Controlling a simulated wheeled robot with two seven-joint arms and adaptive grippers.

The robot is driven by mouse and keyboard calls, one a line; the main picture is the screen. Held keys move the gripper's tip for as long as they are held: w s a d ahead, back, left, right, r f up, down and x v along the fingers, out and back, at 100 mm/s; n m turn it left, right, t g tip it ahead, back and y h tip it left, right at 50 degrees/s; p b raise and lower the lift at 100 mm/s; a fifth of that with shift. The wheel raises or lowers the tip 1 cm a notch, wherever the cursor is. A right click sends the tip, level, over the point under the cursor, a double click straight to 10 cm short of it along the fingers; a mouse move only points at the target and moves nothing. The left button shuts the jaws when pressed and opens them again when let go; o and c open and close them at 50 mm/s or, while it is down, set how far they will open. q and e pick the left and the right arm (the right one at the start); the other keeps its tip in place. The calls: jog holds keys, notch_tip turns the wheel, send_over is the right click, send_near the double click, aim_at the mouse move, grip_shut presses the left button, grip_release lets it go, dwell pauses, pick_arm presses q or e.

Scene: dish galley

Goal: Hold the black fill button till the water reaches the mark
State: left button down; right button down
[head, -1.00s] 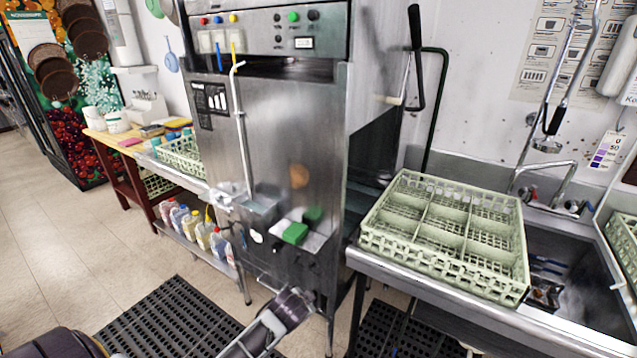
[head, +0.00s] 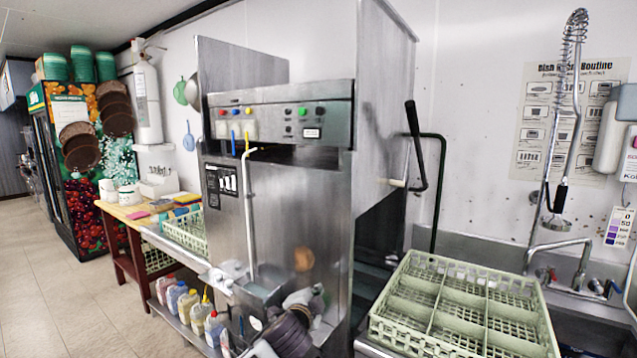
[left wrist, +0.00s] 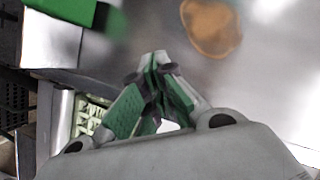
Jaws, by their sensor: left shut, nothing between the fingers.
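The steel dish machine (head: 275,190) stands in the middle of the head view. Its control panel (head: 268,116) has red, blue, yellow and green buttons and several dark ones. A black button (head: 320,111) sits right of the green one; I cannot read which is the fill button. A white pipe (head: 249,215) runs down the front to a small steel basin (head: 262,291). No water or level mark can be made out. My left gripper (head: 318,291) is low before the machine, well below the panel. In the left wrist view its green-padded fingers (left wrist: 155,60) are shut and empty.
A pale green dish rack (head: 455,305) sits on the counter at right, beside the sink tap (head: 560,245). Several bottles (head: 190,304) stand on a low shelf at left. A green block (left wrist: 75,10) on a pale ledge shows in the left wrist view.

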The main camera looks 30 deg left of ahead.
pick_arm(q)
jog(key=w+a+r+m+t, duration=0.1)
jog(key=r, duration=0.4)
jog(key=w+r+m+t, duration=0.1)
jog(key=r, duration=0.4)
jog(key=w+a+r+m+t, duration=0.1)
jog(key=r, duration=0.4)
jog(key=shift+w+a+r+t+y, duration=0.1)
jog(key=shift+w+a+t+y, duration=0.1)
jog(key=shift+a+t+y, duration=0.2)
jog(key=r, duration=0.3)
jog(key=a+r+m+t, duration=0.1)
jog(key=r, duration=0.2)
jog(key=r+m+t, duration=0.1)
jog(key=r, duration=0.2)
jog(key=shift+w+a+r, duration=0.2)
jog(key=shift+w+r, duration=0.05)
jog(key=shift+r, duration=0.15)
jog(key=m+t, duration=0.4)
send_near(319, 111)
jog(key=s+a+f, duration=0.1)
jog(key=a+f, duration=0.2)
jog(key=f, duration=0.3)
jog(key=s+a+r+m+t+h, duration=0.1)
jog(key=s+r+m, duration=0.3)
jog(key=r, duration=0.7)
jog(key=shift+r+t+h, duration=0.2)
jog(key=shift+t+h, duration=0.3)
jog(key=shift+t, duration=0.3)
jog(key=shift+w, duration=0.1)
